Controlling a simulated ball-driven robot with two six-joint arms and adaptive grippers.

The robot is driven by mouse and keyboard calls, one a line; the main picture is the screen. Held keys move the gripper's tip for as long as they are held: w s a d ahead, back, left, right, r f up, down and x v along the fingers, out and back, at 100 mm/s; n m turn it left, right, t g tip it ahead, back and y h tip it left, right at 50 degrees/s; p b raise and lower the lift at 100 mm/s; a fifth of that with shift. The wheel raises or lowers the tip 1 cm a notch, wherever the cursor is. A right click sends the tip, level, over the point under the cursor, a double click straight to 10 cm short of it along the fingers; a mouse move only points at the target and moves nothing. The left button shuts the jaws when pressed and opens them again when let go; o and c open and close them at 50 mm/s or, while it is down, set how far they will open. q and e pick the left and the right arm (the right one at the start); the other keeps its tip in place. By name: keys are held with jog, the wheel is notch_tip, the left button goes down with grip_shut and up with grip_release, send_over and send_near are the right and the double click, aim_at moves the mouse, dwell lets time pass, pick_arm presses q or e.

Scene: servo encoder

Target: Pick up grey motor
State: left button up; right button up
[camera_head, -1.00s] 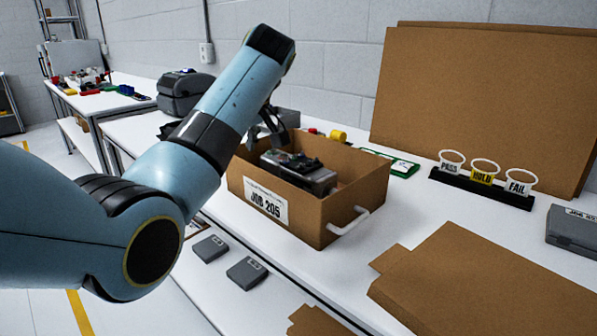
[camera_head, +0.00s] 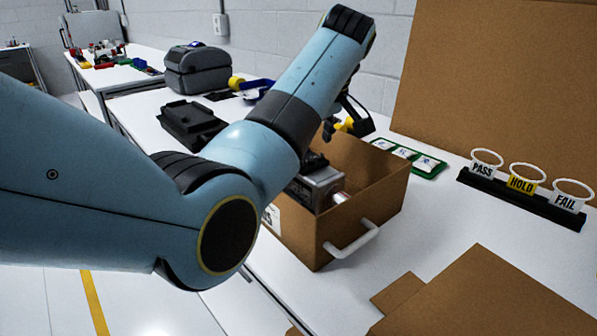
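A grey motor (camera_head: 318,188), a grey block with a silver round end, lies inside the open cardboard box (camera_head: 368,208). My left arm crosses in front of the box and hides part of the motor and the box's left side. My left gripper (camera_head: 352,118) is above the back of the box, mostly hidden behind my arm; dark finger parts show beside a yellow item (camera_head: 345,127). I cannot tell whether it is open or shut. My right gripper is not in view.
A green-edged card holder (camera_head: 408,157) and a PASS/HOLD/FAIL rack (camera_head: 525,195) stand right of the box. A flat cardboard sheet (camera_head: 480,295) lies in front. A black device (camera_head: 190,122) and a grey printer (camera_head: 205,72) stand at the left. White table shows between them.

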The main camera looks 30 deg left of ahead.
pick_arm(q)
jog(key=shift+w+a+f, duration=0.1)
jog(key=shift+a+f, duration=0.05)
jog(key=shift+f, duration=0.25)
jog(key=x, duration=0.4)
jog(key=shift+a+f, duration=0.25)
jog(key=shift+a, duration=0.05)
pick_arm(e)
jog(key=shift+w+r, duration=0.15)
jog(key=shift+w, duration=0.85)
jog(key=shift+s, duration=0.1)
pick_arm(q)
jog(key=c, duration=1.6)
jog(key=shift+w+r, duration=0.15)
jog(key=shift+r, duration=0.05)
jog(key=shift+c, duration=0.9)
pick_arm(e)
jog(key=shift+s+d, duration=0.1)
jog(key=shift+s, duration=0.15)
pick_arm(q)
jog(key=shift+r, duration=0.1)
